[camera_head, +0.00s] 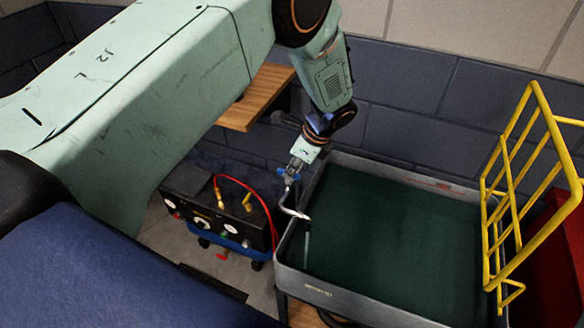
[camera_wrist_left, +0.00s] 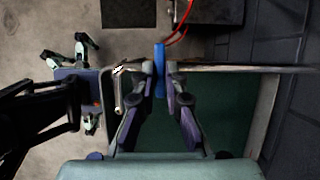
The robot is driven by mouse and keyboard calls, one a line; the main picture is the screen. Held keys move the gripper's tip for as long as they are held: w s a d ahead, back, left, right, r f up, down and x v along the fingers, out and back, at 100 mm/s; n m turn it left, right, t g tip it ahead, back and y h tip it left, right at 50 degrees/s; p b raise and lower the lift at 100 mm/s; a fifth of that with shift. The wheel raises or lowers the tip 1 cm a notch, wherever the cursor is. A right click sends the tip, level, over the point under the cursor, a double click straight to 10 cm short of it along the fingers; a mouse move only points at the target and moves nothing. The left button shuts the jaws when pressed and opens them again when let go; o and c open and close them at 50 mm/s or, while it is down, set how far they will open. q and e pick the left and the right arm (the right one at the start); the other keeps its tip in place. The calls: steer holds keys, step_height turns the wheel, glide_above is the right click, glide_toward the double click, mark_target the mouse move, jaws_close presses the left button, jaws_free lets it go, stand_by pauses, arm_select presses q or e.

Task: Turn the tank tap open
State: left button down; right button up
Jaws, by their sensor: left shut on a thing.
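The tap has a blue handle (camera_head: 284,172) and a curved chrome spout (camera_head: 293,212) at the left rim of the grey tank (camera_head: 330,290). My left gripper (camera_head: 291,169) reaches down to the handle from above. In the left wrist view the blue handle (camera_wrist_left: 160,70) stands upright between the fingertips of my left gripper (camera_wrist_left: 161,78), which is shut on it. The silvery spout (camera_wrist_left: 119,90) shows left of the fingers. The tap's body is mostly hidden. My right gripper is not in view.
Dark green fills the tank's inside. A black machine (camera_head: 220,222) with gauges and a red hose (camera_head: 243,184) stands on the floor to the left. A yellow rack (camera_head: 519,220) stands at the tank's right. A wooden shelf (camera_head: 262,92) and the dark block wall (camera_head: 410,105) are behind.

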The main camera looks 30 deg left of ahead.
arm_select(q)
steer(key=shift+r, duration=0.1)
stand_by(0.3)
steer(key=c, duration=1.4)
jaws_free()
steer(key=v, duration=1.2)
